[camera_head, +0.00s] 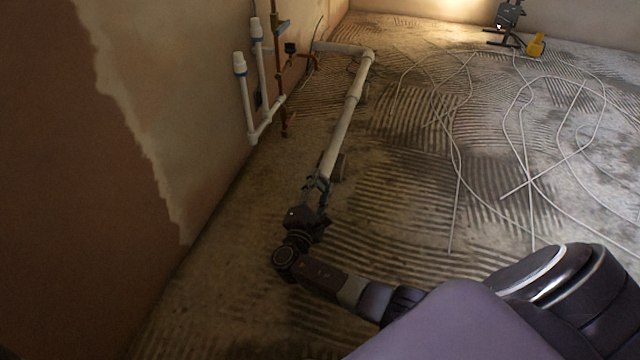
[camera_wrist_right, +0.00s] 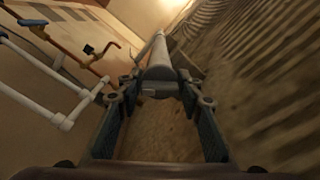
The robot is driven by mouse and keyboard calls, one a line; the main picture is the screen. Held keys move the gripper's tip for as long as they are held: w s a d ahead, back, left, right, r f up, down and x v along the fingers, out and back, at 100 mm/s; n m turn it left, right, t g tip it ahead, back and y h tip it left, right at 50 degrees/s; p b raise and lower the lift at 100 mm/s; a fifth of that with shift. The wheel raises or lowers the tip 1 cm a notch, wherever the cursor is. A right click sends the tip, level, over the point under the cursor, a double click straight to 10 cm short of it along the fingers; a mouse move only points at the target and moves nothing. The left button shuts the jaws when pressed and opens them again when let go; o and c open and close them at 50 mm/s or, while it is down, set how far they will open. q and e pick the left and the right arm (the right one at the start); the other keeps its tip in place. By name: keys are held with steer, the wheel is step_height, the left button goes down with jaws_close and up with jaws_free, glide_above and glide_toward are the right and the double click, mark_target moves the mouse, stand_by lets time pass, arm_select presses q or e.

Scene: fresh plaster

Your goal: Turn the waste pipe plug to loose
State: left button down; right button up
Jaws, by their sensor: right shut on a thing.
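The pale waste pipe (camera_head: 345,128) runs low over the floor from the back wall corner towards me. Its near end is at my right gripper (camera_head: 319,182), whose arm comes in from the lower right. In the right wrist view the grey waste pipe plug (camera_wrist_right: 160,88) is at the pipe's near end, between the two fingertips. The right gripper is shut on it. The fingers hide the plug in the head view, and I cannot tell how far it is turned. My left gripper is not in view.
White capped pipes (camera_head: 247,100) and a copper pipe (camera_head: 277,60) stand along the left wall. A block (camera_head: 338,166) sits beside the waste pipe. Loose pale cables (camera_head: 455,150) lie across the ridged floor. A yellow object (camera_head: 536,44) and a dark stand (camera_head: 508,20) are at the back.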

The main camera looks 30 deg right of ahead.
steer(key=n+p, duration=0.2)
steer(key=shift+r+n, duration=0.2)
steer(key=shift+n, duration=0.2)
steer(key=n+p, duration=0.2)
steer(key=n, duration=0.2)
steer(key=shift+w+n, duration=0.1)
steer(key=shift+n, duration=0.2)
steer(key=n+p, duration=0.2)
steer(key=n, duration=0.2)
steer(key=shift+a, duration=0.1)
steer(key=shift+f+n+p, duration=0.15)
steer(key=shift+n+p, duration=0.3)
steer(key=shift+n, duration=2.05)
steer(key=o, duration=1.1)
steer(key=shift+a, duration=0.1)
